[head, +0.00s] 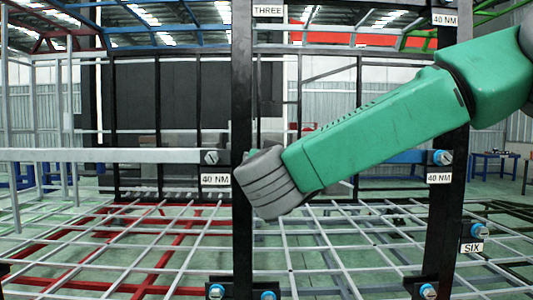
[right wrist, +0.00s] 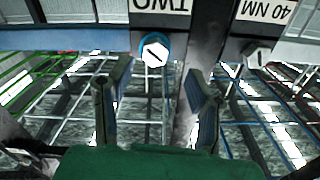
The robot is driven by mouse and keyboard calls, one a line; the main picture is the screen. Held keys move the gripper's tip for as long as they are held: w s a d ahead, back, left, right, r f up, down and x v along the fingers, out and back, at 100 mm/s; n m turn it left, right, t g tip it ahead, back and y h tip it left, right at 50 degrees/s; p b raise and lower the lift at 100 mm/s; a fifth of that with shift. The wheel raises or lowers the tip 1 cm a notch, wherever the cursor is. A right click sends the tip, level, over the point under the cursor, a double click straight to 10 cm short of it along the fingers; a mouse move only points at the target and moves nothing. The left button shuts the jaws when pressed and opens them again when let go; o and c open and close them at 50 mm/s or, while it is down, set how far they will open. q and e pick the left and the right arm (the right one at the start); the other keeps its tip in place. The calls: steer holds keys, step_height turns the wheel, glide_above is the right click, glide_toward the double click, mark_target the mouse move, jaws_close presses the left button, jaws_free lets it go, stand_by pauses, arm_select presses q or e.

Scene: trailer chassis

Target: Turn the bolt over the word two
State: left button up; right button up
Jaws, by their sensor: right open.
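The word TWO is on a white label (right wrist: 160,6), upside down at the top of the right wrist view. Right beside it is a pale slotted bolt head (right wrist: 153,50) with a blue ring, below the label in the picture. My right gripper (right wrist: 155,100) is open and empty, its dark fingers apart, with the bolt ahead of the gap between them. The fingers look short of the bolt, without visible contact. In the head view my green right arm reaches in from the right; its fingers and the TWO label are not visible there. My left gripper is not in view.
A second bolt (right wrist: 257,54) beside a 40 NM label (right wrist: 266,10) sits close to the right. In the head view, black posts (head: 242,90) carry labels THREE (head: 268,11) and SIX (head: 472,247), with several bolts. A pale horizontal beam (head: 100,156) spans the left.

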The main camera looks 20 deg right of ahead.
steer(key=shift+w+d+p, duration=0.15)
steer(key=shift+w+d, duration=0.3)
steer(key=shift+w, duration=0.35)
steer(key=shift+w+d+p, duration=0.2)
steer(key=shift+w+d, duration=0.3)
steer(key=shift+w, duration=0.25)
steer(key=shift+w+d+p, duration=0.15)
steer(key=shift+w+d, duration=0.3)
steer(key=shift+w, duration=0.35)
steer(key=shift+a, duration=0.45)
jaws_close()
